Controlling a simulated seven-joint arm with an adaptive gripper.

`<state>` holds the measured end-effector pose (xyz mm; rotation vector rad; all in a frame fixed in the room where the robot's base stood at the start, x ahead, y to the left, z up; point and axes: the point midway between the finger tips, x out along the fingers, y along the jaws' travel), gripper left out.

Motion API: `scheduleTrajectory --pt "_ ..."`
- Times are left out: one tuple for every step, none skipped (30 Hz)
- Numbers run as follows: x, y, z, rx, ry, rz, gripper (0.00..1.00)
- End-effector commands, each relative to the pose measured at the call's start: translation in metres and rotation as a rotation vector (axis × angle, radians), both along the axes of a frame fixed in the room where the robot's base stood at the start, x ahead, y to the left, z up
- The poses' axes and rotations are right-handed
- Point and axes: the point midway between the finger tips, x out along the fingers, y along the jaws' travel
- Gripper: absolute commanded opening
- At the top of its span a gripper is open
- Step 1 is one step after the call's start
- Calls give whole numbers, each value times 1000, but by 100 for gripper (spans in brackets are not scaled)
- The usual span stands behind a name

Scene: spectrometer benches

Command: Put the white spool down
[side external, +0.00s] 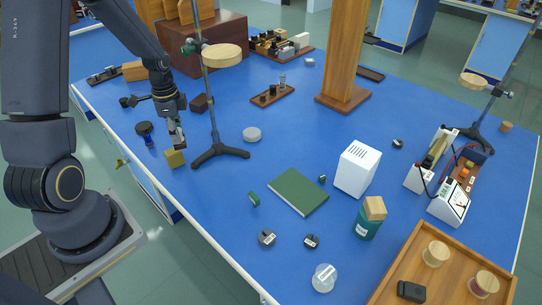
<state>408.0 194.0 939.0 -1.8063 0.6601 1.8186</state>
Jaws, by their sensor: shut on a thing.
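My gripper (178,136) points down over the left part of the blue table, left of a black tripod stand. It is shut on a small pale thing, which looks like the white spool (179,143). The fingers hide most of it, and I cannot tell whether it touches the surface below. A yellow block (175,159) sits just below the fingertips in the picture. A separate flat pale disc (251,134) lies on the table to the right of the stand.
The tripod stand (216,151) with a round wooden disc stands close to my gripper's right. A dark blue knob-like object (145,130) is close on the left. A green book (298,191), a white box (357,170) and a wooden tray (388,284) are further right. The blue table (225,185) is clear in front of the stand.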

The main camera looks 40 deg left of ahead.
Motion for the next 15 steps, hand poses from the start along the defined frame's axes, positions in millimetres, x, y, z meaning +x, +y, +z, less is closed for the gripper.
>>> scheduleTrajectory --pt "-2 -24 -7 -4 4 -66 0" --pt "-1 -38 -11 -5 3 -95 0" --pt "0 -55 -14 -5 0 -118 0" --pt "2 -68 -15 -5 -1 -121 0" --pt "5 -80 -15 -4 -3 -110 0" --pt "11 -95 -14 -2 -5 -81 0" --pt "15 -105 -13 -1 -5 -52 0" --pt "19 -115 -11 -1 -7 -20 0" --pt "23 -126 -9 0 -7 23 0" --pt "27 -133 -7 1 -7 52 0" --pt "30 -140 -5 1 -8 82 0" --pt "34 -149 -3 2 -7 118 0" --pt "37 -156 -1 2 -7 144 0" --pt "40 -163 2 1 -9 169 0" --pt "44 -172 5 1 -8 200 0"
